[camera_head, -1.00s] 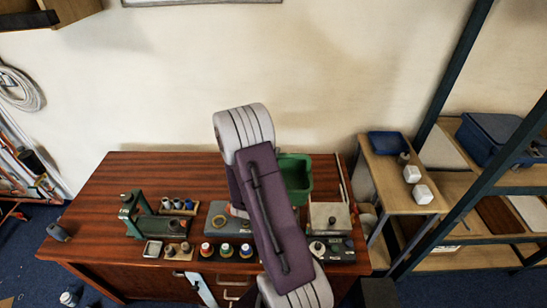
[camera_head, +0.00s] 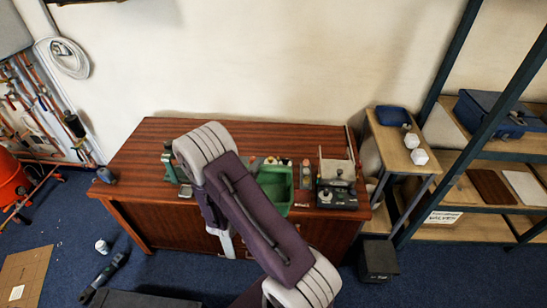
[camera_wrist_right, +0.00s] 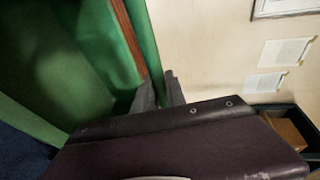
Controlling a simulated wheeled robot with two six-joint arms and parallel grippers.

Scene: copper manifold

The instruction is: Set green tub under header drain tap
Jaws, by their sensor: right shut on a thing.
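The green tub (camera_head: 276,187) shows in the head view just right of my raised right arm, in front of the wooden bench's items. In the right wrist view its green wall and inside (camera_wrist_right: 75,60) fill the left side. My right gripper (camera_wrist_right: 160,92) is shut on the tub's rim, with its grey fingertips at the wall. In the head view my own arm hides this gripper and part of the tub. I cannot make out a header drain tap in either view. My left gripper is not in view.
The wooden bench (camera_head: 150,170) carries small coloured items and a dark device (camera_head: 337,190) right of the tub. A narrow side table (camera_head: 393,150) and a shelf rack (camera_head: 470,180) stand right. A black box (camera_head: 378,260) sits on the floor.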

